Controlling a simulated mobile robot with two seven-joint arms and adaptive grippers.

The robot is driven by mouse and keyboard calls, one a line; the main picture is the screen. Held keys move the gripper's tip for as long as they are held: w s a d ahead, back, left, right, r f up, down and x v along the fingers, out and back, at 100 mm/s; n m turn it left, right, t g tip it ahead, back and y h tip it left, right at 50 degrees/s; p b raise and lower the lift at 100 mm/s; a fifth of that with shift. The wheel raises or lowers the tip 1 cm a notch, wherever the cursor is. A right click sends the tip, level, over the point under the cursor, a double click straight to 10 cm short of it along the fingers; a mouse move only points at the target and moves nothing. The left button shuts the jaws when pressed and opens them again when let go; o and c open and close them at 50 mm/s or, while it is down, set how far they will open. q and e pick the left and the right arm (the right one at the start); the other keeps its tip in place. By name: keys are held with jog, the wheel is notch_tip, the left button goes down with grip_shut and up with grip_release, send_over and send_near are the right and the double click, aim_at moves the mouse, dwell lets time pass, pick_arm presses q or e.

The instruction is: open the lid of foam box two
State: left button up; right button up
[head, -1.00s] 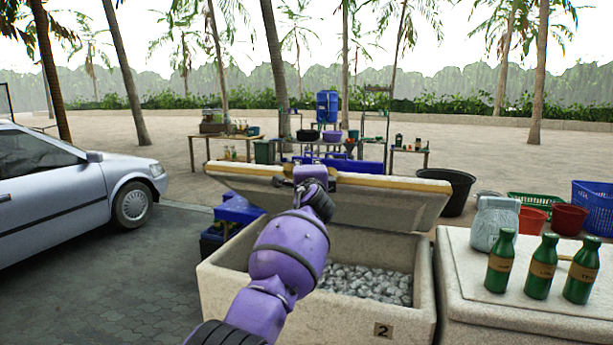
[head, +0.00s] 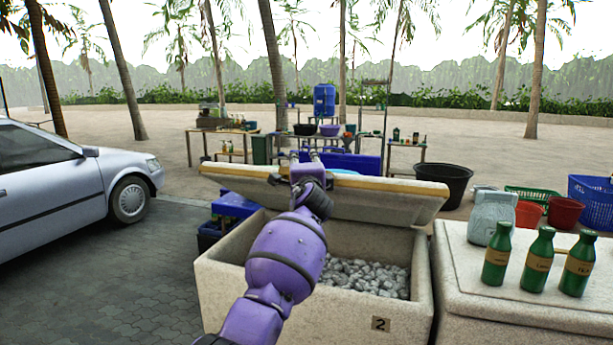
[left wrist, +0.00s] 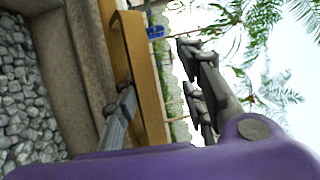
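Foam box two (head: 381,324), pale and speckled with a "2" label, stands in front of me with grey ice-like lumps (head: 365,278) inside. Its lid (head: 385,208) is raised and tilted up along the back of the box, with a tan edge on top. My left gripper (head: 309,156) is at the middle of that top edge. In the left wrist view the gripper (left wrist: 160,95) is open, with one finger by the lid's tan edge (left wrist: 143,70) and the other apart from it. Contact with the lid is unclear. My right gripper is not in view.
A second pale box (head: 470,285) stands close at the right, with green bottles (head: 540,262) and a grey bag-like container (head: 491,218) on top. A black tub (head: 443,184) and coloured baskets (head: 590,203) lie behind. A car (head: 70,185) is at the left; paving before it is clear.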

pick_arm(q)
jog(key=s+d, duration=0.1)
jog(key=s, duration=0.9)
jog(key=shift+s, duration=0.4)
